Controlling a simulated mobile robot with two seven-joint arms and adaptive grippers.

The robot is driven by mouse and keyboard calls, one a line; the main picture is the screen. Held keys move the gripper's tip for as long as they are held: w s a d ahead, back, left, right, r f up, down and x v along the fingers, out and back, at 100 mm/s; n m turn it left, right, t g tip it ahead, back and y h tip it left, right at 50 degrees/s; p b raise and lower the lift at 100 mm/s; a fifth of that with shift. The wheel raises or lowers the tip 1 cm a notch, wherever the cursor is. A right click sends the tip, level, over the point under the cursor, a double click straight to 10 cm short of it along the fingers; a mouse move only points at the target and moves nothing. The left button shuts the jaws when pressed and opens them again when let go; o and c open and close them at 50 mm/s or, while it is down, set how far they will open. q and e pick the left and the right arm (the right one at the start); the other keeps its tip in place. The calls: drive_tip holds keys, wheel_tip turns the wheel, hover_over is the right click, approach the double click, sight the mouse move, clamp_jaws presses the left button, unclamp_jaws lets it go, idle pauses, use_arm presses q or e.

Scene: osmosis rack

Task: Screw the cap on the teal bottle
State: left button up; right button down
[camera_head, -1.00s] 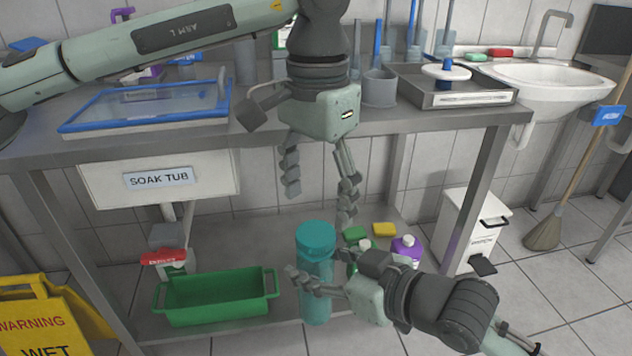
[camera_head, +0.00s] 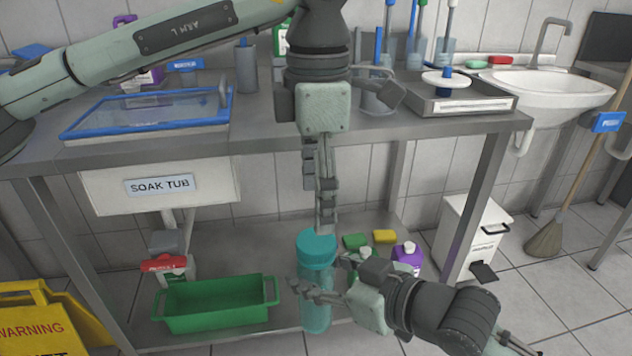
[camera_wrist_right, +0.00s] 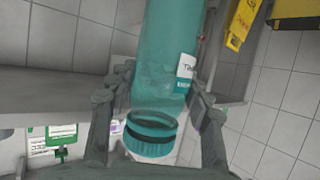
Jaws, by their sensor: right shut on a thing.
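The teal bottle (camera_head: 316,312) stands upright in front of the table's lower shelf; it also shows in the right wrist view (camera_wrist_right: 168,55), upside down in the picture. The teal cap (camera_head: 316,246) sits on its top; in the wrist view the cap (camera_wrist_right: 152,128) shows a dark band, and I cannot tell how tightly it is seated. My right gripper (camera_head: 318,276) is shut around the bottle's upper body, one finger on each side. My left gripper (camera_head: 318,208) points down just above the cap, empty. Its fingers show nearly edge-on, one behind the other, apart in depth.
The metal table's front edge (camera_head: 400,128) lies behind my left gripper. A yellow warning sign (camera_head: 40,315) stands at left.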

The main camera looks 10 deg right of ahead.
sight(316, 239)
use_arm(q)
drive_tip(key=n, duration=0.7)
drive_tip(key=shift+r+n, duration=0.25)
drive_tip(key=shift+n, duration=0.15)
drive_tip(key=n, duration=0.7)
drive_tip(key=shift+r, duration=0.2)
drive_tip(key=n, duration=0.7)
drive_tip(key=shift+r, duration=0.2)
drive_tip(key=n, duration=0.5)
drive_tip(key=shift+r, duration=0.15)
drive_tip(key=shift+f, duration=4.05)
